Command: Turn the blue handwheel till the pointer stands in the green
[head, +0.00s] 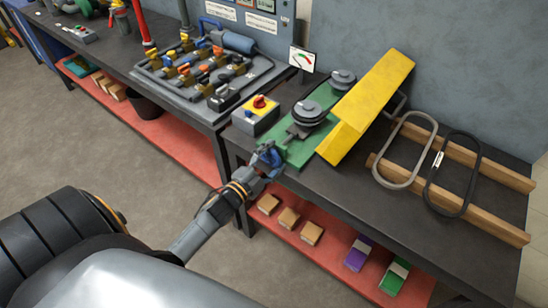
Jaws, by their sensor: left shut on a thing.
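The blue handwheel (274,158) is at the front end of the green machine base (298,152), near the table's front edge, and is partly hidden by my gripper. My left gripper (265,160) is shut on the blue handwheel. A small white gauge (302,58) with red and green marks stands behind the machine, by the wall. Its pointer is too small to read surely. My right gripper is not in view.
A grey box with a red knob on yellow (260,106) stands left of the machine. A raised yellow guard (368,105) is right of it. Two belts, one grey (377,165) and one black (428,190), lie on wooden rails. Small boxes sit on the red shelf (325,258) below.

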